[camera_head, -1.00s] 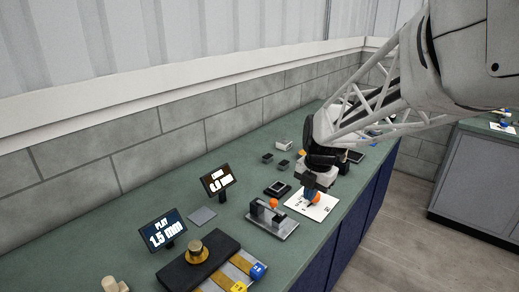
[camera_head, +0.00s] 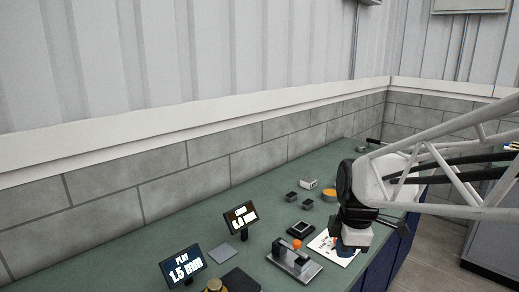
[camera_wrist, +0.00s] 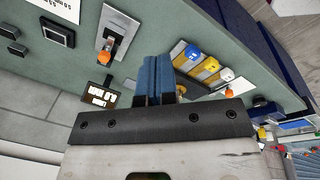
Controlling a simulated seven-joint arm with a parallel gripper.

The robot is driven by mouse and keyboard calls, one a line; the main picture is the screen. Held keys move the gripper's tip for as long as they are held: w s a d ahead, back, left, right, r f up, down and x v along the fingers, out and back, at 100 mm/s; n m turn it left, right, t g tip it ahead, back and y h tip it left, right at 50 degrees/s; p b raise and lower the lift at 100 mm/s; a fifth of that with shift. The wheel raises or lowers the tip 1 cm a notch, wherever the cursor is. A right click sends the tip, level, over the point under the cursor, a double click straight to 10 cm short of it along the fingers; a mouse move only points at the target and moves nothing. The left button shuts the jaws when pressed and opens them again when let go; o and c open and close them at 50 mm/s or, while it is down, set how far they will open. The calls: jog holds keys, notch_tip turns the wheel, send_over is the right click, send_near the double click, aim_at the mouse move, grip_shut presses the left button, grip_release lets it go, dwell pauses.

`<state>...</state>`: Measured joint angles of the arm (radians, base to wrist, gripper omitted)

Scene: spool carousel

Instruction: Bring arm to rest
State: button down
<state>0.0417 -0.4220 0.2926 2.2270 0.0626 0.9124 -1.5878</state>
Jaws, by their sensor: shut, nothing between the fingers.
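My gripper (camera_wrist: 156,70) shows in the wrist view with its two blue fingers pressed together and nothing between them. In the head view my gripper (camera_head: 347,245) hangs at the right, in front of a white printed sheet (camera_head: 322,244), and partly hides it. Small orange and blue parts show beside the fingers there; I cannot tell whether anything touches.
A grey fixture with an orange knob (camera_head: 294,266) stands left of my gripper. Two displays, one reading "PLAY 1.5 mm" (camera_head: 183,268), the other tilted (camera_head: 240,217), stand further left. Dark trays (camera_head: 300,230) lie behind. The wrist view shows yellow strips with coloured knobs (camera_wrist: 205,68).

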jog(key=s+r+m+t, duration=0.1)
jog(key=s+m, duration=1.5)
jog(key=m, duration=0.1)
jog(key=shift+a+m+h, duration=0.3)
jog(key=shift+w+r, duration=0.1)
dwell(0.6)
